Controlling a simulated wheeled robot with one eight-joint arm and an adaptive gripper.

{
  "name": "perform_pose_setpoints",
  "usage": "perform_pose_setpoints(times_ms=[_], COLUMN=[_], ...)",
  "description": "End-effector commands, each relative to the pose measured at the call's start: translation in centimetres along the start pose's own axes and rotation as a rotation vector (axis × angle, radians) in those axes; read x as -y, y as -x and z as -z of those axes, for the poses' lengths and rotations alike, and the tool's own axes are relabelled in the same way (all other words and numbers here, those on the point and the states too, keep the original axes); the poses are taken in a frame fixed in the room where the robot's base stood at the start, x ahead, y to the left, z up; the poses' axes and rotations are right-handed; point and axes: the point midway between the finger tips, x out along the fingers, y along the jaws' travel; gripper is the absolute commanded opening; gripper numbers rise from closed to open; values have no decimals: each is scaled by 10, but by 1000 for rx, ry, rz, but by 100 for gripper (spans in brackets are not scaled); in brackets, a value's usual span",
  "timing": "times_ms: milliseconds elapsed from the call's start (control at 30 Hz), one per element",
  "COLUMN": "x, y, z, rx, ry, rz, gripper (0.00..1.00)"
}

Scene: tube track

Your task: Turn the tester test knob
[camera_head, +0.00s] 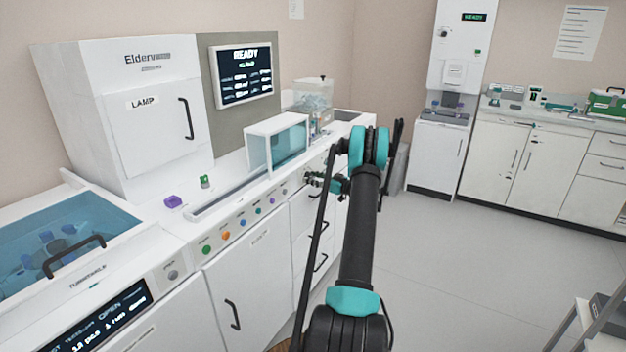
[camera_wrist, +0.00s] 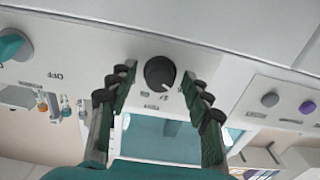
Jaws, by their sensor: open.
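A round black knob (camera_wrist: 160,73) with a pale pointer line sits on a white panel in the wrist view, with small labels near it. The view is turned over, so the lettering is hard to read. I take it for the test knob. My gripper (camera_wrist: 157,82) is open, with one dark green finger on each side of the knob. Gaps show between the knob and both fingers, and I see no contact. In the head view my gripper (camera_head: 322,183) is at the front face of the white counter (camera_head: 262,222). The knob is not discernible there.
A teal part (camera_wrist: 12,46) is at the wrist view's upper left; a grey button (camera_wrist: 270,99) and a purple button (camera_wrist: 307,107) are at right. A teal-windowed box (camera_head: 278,145) and a row of coloured buttons (camera_head: 241,216) are on the counter.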

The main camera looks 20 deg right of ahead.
Motion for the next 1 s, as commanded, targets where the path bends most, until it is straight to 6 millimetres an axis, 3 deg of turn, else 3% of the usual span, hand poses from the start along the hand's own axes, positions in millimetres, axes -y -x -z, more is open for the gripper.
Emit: perform_pose_setpoints(times_ms=[100,467,1000], x=[0,0,0], y=[0,0,0], z=[0,0,0], rx=[0,0,0], ry=[0,0,-112], rz=[0,0,0], gripper=[49,5,5])
